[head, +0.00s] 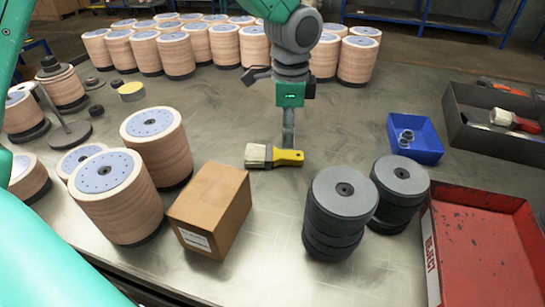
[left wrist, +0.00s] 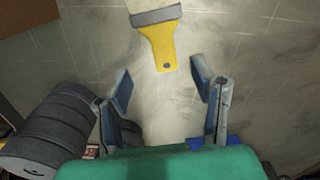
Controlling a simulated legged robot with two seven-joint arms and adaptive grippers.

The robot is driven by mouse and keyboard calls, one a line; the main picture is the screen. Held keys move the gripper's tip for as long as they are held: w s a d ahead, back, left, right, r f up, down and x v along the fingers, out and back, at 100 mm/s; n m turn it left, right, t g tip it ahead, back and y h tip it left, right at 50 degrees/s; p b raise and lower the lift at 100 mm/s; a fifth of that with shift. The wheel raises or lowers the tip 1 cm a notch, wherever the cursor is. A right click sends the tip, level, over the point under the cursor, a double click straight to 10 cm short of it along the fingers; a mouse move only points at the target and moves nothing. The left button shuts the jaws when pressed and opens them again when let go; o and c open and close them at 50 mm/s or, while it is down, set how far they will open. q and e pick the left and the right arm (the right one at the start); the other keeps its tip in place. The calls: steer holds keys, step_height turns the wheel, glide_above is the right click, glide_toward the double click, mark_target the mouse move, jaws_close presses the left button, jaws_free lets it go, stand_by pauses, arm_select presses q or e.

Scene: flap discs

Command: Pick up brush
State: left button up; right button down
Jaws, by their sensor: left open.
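The brush (head: 272,156) lies flat on the table, with a yellow handle to the right and pale bristles to the left. In the left wrist view, the brush (left wrist: 161,42) shows at the top centre, with its handle end pointing toward the fingers. My left gripper (head: 289,142) points down at the handle from its far side in the head view. In the left wrist view, my left gripper (left wrist: 161,80) is open, its two fingers apart with bare table between them. The handle end is just beyond the fingertips, and nothing is held. My right gripper does not show.
A cardboard box (head: 211,210) and grey disc stacks (head: 335,215) stand in front of the brush. A small blue bin (head: 415,140), a dark tray (head: 492,135) and a red reject bin (head: 480,255) are at right. Tan disc stacks (head: 152,50) line the back and left.

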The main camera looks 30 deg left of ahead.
mark_target(281, 153)
arm_select(q)
steer(key=shift+w+a+f, duration=0.1)
steer(key=shift+a+f, duration=0.25)
steer(key=shift+f, duration=0.25)
steer(key=shift+a+f, duration=0.35)
steer(key=shift+f, duration=0.25)
steer(key=shift+a+f, duration=0.35)
steer(key=shift+f, duration=0.1)
steer(key=f, duration=0.1)
steer(key=d+f+b, duration=0.1)
steer(key=f, duration=0.1)
steer(key=shift+d+f, duration=0.1)
steer(key=shift+f, duration=0.1)
steer(key=shift+d+f, duration=0.25)
steer(key=shift+f, duration=0.15)
steer(key=shift+a, duration=0.25)
steer(key=shift+c, duration=1.2)
steer(key=shift+a, duration=0.35)
jaws_close()
